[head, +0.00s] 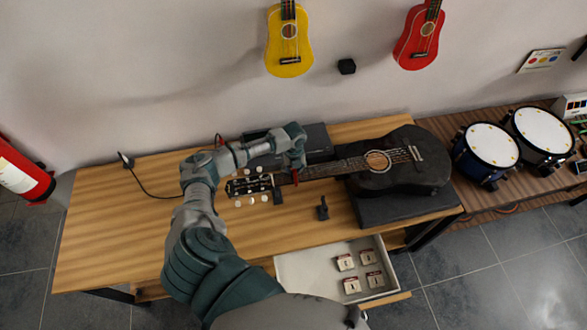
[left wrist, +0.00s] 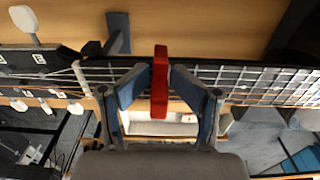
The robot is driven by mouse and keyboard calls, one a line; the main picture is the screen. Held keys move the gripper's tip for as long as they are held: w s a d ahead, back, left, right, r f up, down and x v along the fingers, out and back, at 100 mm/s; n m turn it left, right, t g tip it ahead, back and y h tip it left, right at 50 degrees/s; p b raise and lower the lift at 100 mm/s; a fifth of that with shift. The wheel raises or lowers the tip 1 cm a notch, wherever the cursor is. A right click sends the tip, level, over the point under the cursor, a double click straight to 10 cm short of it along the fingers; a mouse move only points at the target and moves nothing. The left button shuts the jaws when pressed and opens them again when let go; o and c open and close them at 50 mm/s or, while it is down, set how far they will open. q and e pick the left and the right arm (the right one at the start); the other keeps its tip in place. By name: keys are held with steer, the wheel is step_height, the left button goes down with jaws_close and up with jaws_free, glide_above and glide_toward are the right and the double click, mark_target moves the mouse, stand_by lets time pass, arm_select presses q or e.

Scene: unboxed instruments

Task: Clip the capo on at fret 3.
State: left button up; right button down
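The black guitar (head: 400,165) lies on the wooden table with its neck pointing left; the neck (left wrist: 240,85) crosses the left wrist view. The headstock (head: 250,185) with white tuning pegs is at the left end. The red capo (head: 294,177) is at the neck near the headstock; in the left wrist view the capo (left wrist: 160,85) stands across the strings. My left gripper (head: 297,160) has its two blue-padded fingertips (left wrist: 160,72) closed on the capo from both sides. I cannot tell whether the capo is clamped, or its exact fret. My right gripper is not in view.
A drawer (head: 310,270) with several small boxes is open at the front. A dark case (head: 405,207) lies under the guitar body. Drums (head: 490,145) stand at the right.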

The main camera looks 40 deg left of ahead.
arm_select(q)
steer(key=shift+r, duration=0.1)
stand_by(0.3)
step_height(320, 180, up, 12)
stand_by(0.5)
stand_by(0.6)
